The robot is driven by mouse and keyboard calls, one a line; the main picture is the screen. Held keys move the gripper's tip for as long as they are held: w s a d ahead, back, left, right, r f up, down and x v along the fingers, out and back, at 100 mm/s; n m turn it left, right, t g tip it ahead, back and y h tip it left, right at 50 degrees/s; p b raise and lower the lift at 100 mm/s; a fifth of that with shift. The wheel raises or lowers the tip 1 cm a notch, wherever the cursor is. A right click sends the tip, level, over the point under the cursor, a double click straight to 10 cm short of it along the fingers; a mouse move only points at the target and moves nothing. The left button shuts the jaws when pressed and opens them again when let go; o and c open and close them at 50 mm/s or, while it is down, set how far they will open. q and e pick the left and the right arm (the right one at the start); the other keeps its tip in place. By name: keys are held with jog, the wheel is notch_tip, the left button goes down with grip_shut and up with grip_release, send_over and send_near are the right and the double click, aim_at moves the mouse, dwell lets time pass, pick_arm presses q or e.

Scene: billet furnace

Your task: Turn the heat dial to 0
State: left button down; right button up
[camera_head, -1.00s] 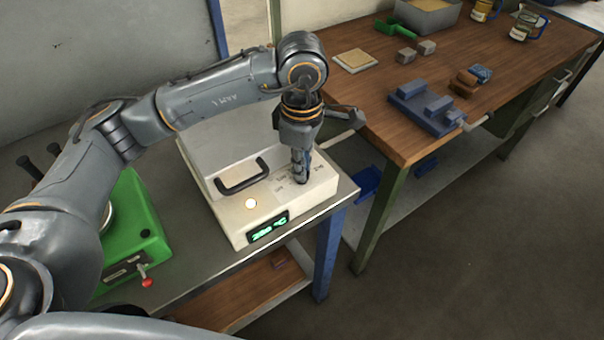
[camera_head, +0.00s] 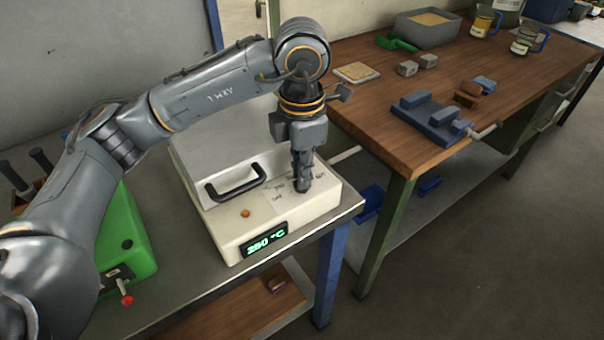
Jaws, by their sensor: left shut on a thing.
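The white furnace (camera_head: 225,225) stands on the grey metal table, with a black lid handle (camera_head: 236,184) on it. Its green display (camera_head: 265,240) reads about 250 °C. An orange indicator (camera_head: 245,213) on its top looks unlit. My left gripper (camera_head: 301,184) points straight down at the right part of the furnace top. It is shut on the heat dial, which its fingers mostly hide. Printed markings show around the fingers; I cannot read the dial's pointer. My right gripper is not in view.
A green machine (camera_head: 140,240) with a red-knobbed lever stands left of the furnace. A wooden workbench (camera_head: 400,150) at the right holds a blue vise (camera_head: 430,118), small blocks, a green scoop (camera_head: 396,42) and a grey bin (camera_head: 428,28). Floor at the right is clear.

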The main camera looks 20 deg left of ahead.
pick_arm(q)
jog(key=shift+n, duration=0.3)
jog(key=c, duration=1.4)
grip_release()
jog(key=shift+c, duration=0.2)
jog(key=shift+r, duration=0.1)
notch_tip(320, 180, up, 12)
